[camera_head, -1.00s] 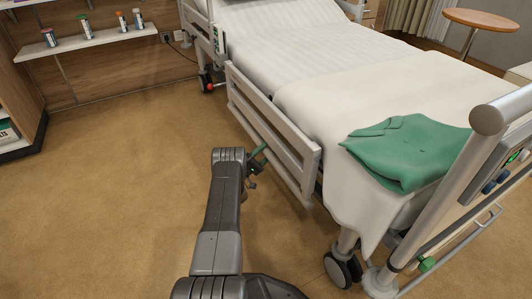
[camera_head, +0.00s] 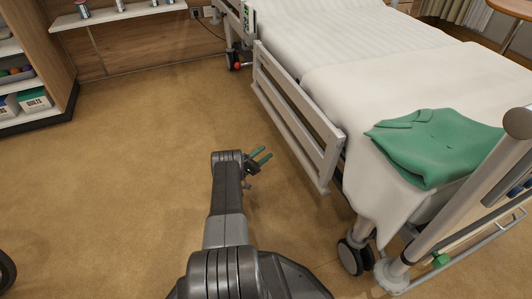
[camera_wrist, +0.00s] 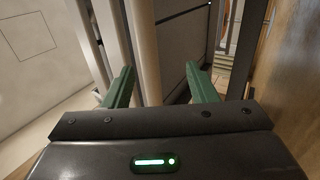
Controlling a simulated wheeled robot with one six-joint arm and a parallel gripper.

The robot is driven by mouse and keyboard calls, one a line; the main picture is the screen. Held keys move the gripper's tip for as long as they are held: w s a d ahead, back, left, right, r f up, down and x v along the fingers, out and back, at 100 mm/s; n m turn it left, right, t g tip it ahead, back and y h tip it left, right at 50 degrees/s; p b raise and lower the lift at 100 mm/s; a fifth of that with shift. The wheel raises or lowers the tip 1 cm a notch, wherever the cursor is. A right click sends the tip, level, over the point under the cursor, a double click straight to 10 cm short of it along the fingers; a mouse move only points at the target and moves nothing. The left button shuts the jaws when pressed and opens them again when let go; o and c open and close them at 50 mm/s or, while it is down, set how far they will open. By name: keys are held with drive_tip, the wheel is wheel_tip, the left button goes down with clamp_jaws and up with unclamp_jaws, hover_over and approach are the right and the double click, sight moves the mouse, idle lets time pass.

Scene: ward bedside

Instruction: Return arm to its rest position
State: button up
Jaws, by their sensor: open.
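My gripper (camera_head: 262,155) is at the end of my arm, over the floor just left of the bed's side rail in the head view. Its two green fingers are spread apart with nothing between them. In the wrist view the green fingers of my gripper (camera_wrist: 163,82) also stand apart and empty. Pale upright posts and a dark panel show beyond them; I cannot tell exactly what these are.
The bed (camera_head: 345,55) has a grey side rail (camera_head: 297,118) close to the right of my gripper. A folded green garment (camera_head: 435,146) lies on the bed. A wall shelf (camera_head: 120,14) and a bookcase (camera_head: 62,88) stand at the left. The floor (camera_head: 130,165) left of my arm is clear.

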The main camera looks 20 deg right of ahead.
drive_tip(key=x, duration=0.8)
drive_tip(key=shift+d+r+b, duration=0.25)
drive_tip(key=shift+d+b, duration=0.05)
drive_tip(key=shift+b, duration=0.1)
drive_tip(key=shift+w+f, duration=0.1)
